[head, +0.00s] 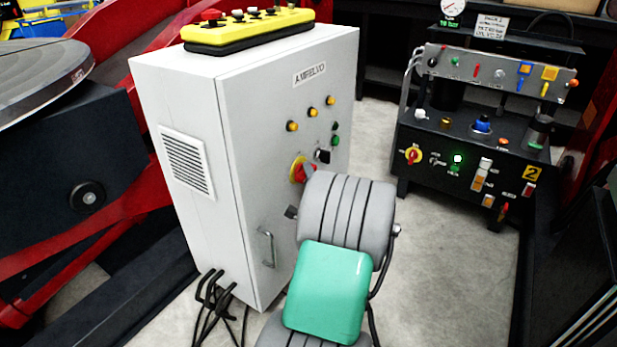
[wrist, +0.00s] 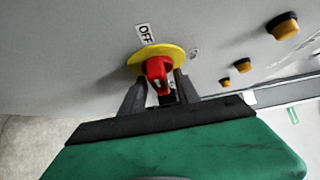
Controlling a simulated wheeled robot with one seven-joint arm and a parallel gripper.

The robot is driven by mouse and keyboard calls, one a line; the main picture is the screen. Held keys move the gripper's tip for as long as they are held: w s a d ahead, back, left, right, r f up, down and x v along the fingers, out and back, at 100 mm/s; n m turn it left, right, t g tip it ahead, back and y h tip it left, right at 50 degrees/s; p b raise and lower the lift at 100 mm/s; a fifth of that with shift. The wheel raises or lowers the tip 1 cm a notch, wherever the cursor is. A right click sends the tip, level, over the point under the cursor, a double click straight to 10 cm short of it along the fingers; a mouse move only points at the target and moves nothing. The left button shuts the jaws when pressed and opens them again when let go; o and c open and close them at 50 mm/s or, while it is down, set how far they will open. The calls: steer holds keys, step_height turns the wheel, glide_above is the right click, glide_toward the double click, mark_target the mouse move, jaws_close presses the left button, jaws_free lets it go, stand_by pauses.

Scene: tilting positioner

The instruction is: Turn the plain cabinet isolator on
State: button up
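The plain cabinet (head: 180,95) is the tall light-grey one marked AMRELVO. Its isolator, a red handle on a yellow disc (head: 296,168), is on the front door, partly hidden by my arm in the head view. In the wrist view the red handle (wrist: 157,70) stands out from the yellow disc (wrist: 176,54), with an OFF label (wrist: 145,33) just beyond the disc. A smaller mark beside the disc is unreadable. My gripper (wrist: 160,82) is open, its dark fingers on either side of the handle, with small gaps seeming to show.
Amber buttons (head: 312,112) sit above the isolator and a door handle (head: 267,248) below. A yellow control box (head: 248,30) lies on top. Cables (head: 213,296) hang at the cabinet's foot.

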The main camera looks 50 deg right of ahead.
jaws_close()
steer(key=shift+r+p, duration=0.15)
steer(key=shift+p, duration=0.25)
